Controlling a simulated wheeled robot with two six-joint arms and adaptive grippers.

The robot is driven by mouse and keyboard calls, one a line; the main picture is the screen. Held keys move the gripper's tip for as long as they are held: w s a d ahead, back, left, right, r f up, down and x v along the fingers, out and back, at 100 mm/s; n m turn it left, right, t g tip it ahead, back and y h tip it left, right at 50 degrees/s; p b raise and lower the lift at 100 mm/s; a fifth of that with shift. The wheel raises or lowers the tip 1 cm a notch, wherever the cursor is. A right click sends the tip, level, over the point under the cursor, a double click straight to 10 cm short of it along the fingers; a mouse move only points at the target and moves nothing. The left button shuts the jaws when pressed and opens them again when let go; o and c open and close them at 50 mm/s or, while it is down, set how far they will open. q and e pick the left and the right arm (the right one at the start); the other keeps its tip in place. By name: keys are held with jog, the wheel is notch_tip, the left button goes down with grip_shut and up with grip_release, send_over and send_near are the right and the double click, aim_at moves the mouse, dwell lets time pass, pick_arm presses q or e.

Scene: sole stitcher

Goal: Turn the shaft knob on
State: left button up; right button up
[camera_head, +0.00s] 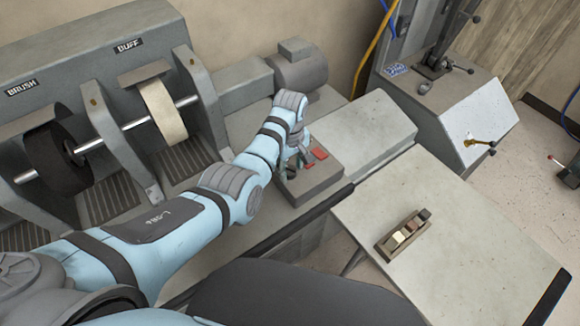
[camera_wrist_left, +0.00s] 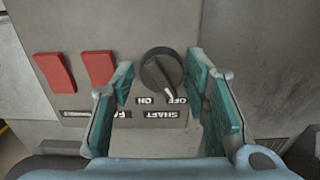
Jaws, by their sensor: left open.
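The shaft knob (camera_wrist_left: 160,70) is a dark round dial on a grey control panel in the left wrist view. Its white pointer mark slants toward the upside-down OFF label (camera_wrist_left: 175,100); the ON label (camera_wrist_left: 146,100) is beside it. My left gripper (camera_wrist_left: 160,82) is open, with one teal-padded finger on each side of the knob and a gap to it on both sides. In the head view my left gripper (camera_head: 296,158) is over the control box (camera_head: 318,184), and the knob is hidden there by the hand. My right gripper is not in view.
Two red switches (camera_wrist_left: 98,67) (camera_wrist_left: 54,72) sit left of the knob in the wrist view. A brush wheel (camera_head: 52,160) and a buff wheel (camera_head: 162,110) stand left of the arm. A small hand tool (camera_head: 403,235) lies on the side table (camera_head: 480,235).

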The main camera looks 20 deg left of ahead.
pick_arm(q)
jog(key=shift+s+r, duration=0.15)
jog(key=shift+s, duration=0.05)
jog(key=c, duration=0.9)
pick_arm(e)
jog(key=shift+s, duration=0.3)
